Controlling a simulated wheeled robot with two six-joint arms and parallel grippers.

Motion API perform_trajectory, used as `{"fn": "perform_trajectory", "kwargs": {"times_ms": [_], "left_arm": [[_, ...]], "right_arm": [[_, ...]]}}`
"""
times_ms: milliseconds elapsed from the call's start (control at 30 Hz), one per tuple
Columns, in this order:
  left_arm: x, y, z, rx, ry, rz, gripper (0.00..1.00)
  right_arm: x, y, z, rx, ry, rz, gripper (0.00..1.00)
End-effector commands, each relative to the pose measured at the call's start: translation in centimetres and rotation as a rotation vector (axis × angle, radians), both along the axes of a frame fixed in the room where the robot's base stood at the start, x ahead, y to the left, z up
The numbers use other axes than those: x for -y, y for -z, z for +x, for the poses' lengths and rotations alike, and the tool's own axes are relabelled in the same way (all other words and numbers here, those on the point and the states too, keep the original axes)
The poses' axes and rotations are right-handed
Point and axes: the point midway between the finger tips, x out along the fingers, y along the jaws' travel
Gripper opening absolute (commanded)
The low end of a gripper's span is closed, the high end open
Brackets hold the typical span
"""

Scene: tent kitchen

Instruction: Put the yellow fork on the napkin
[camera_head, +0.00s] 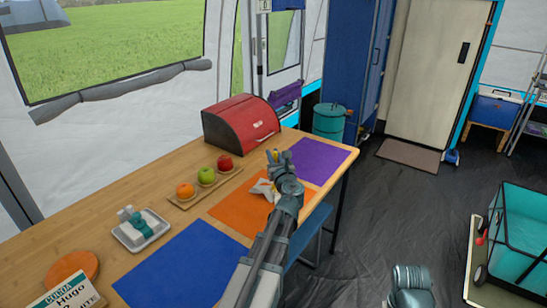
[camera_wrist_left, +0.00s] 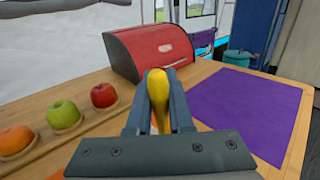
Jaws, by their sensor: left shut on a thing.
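My left gripper (camera_head: 279,157) is shut on the yellow fork above the table. In the left wrist view the gripper (camera_wrist_left: 158,100) has the yellow fork (camera_wrist_left: 157,92) upright between its fingers, and the rounded yellow end shows; the rest is hidden by the gripper. A white folded cloth that looks like the napkin (camera_head: 261,187) lies on the orange placemat, just left of the gripper and partly hidden by my arm. I cannot tell whether the fork touches it.
The table (camera_head: 150,190) holds a red bread box (camera_head: 240,122), a fruit board (camera_head: 186,201) with an orange and two apples, a white tray (camera_head: 142,238), a blue placemat (camera_head: 180,268), an orange placemat (camera_head: 230,212) and an empty purple placemat (camera_head: 318,160).

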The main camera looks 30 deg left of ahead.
Motion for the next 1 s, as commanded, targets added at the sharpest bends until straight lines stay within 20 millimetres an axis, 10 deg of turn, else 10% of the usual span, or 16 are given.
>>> {"fn": "perform_trajectory", "kwargs": {"times_ms": [167,200,333,733,1000], "left_arm": [[0.0,0.7,0.0,0.001,0.000,-0.001,0.00],[0.0,0.5,0.0,0.001,0.000,-0.001,0.26],[0.0,0.5,0.0,0.000,0.000,0.000,0.49],[0.0,-0.4,0.0,0.000,0.000,0.000,0.49],[4.0,0.0,-4.2,0.000,0.002,0.000,0.49]], "right_arm": [[0.0,0.7,0.0,0.000,0.000,0.000,0.50],[0.0,0.5,0.0,0.000,0.000,0.000,0.50],[0.0,0.4,0.0,0.000,0.000,0.000,0.50],[0.0,-0.4,0.0,0.000,0.000,0.000,0.50],[0.0,0.0,0.0,0.000,0.000,0.000,0.50]]}}
